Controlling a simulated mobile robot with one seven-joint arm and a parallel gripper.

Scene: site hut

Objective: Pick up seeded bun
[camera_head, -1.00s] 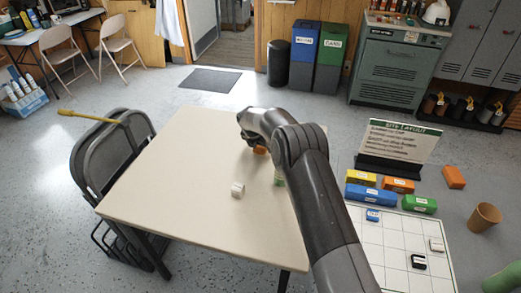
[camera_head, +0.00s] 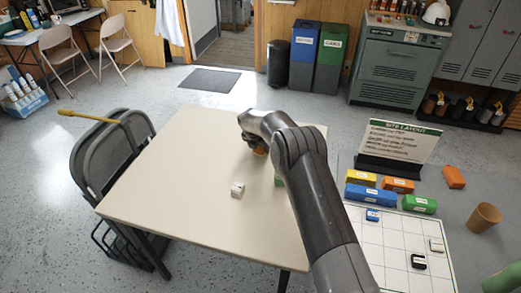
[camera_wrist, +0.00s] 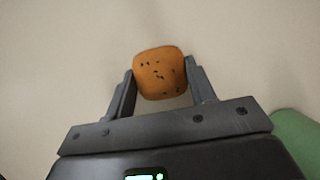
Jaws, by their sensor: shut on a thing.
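The seeded bun (camera_wrist: 160,73) is orange-brown with dark specks on top. In the wrist view it sits between the two fingers of my gripper (camera_wrist: 162,88), which is shut on it. In the head view the bun (camera_head: 259,152) shows as a small orange patch under my gripper (camera_head: 252,146), over the cream table (camera_head: 180,165). My arm hides part of it there. I cannot tell whether the bun touches the table.
A small white block (camera_head: 237,190) stands on the table left of my arm. A green object (camera_head: 279,181) is partly hidden beside my arm and shows at the wrist view's lower right (camera_wrist: 296,140). The table's left half is clear. Folded chairs (camera_head: 105,155) lean at its left edge.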

